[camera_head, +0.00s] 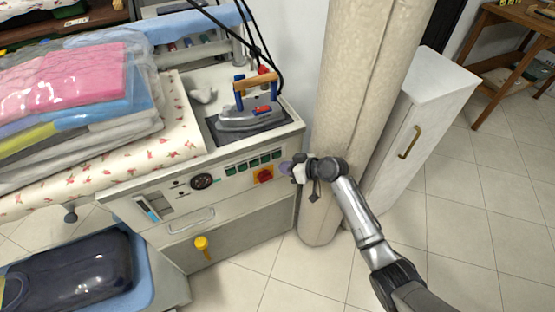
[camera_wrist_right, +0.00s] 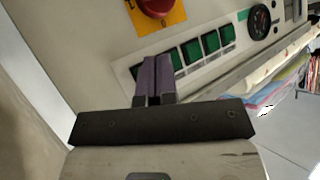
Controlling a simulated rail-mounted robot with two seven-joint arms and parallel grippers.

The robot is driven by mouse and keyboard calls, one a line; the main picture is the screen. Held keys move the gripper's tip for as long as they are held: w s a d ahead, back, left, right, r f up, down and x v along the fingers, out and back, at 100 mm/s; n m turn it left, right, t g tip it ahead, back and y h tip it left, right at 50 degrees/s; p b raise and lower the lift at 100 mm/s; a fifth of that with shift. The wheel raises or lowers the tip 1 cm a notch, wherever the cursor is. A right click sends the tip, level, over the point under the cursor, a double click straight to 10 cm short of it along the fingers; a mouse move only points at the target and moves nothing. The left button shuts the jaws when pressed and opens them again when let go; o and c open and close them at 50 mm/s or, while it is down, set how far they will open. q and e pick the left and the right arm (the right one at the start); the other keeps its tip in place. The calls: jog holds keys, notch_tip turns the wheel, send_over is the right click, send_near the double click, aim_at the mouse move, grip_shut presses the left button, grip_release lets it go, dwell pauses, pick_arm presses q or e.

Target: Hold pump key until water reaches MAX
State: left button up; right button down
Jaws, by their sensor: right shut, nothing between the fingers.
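The ironing station's front panel (camera_head: 215,178) carries a row of green keys (camera_head: 254,162), which also shows in the wrist view (camera_wrist_right: 192,51). Which one is the pump key I cannot read. A narrow level window (camera_head: 148,210) with blue in it sits at the panel's left; its MAX mark is too small to make out. My right gripper (camera_head: 287,168) is shut and empty at the right end of the key row. In the wrist view its purple fingertips (camera_wrist_right: 155,70) overlap the end of the row and hide part of it; I cannot tell whether they touch a key. My left gripper is out of view.
A red knob on a yellow plate (camera_head: 264,175) and a round gauge (camera_head: 202,182) share the panel. An iron (camera_head: 248,116) stands on top. A thick beige column (camera_head: 352,110) and a white cabinet (camera_head: 425,110) stand close on the right.

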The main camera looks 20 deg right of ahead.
aim_at(277, 156)
jog(key=shift+w, duration=0.55)
jog(key=shift+w+b, duration=0.15)
jog(key=shift+b, duration=0.15)
dwell(1.6)
jog(key=shift+w, duration=0.3)
jog(key=shift+w+b, duration=0.35)
dwell(4.9)
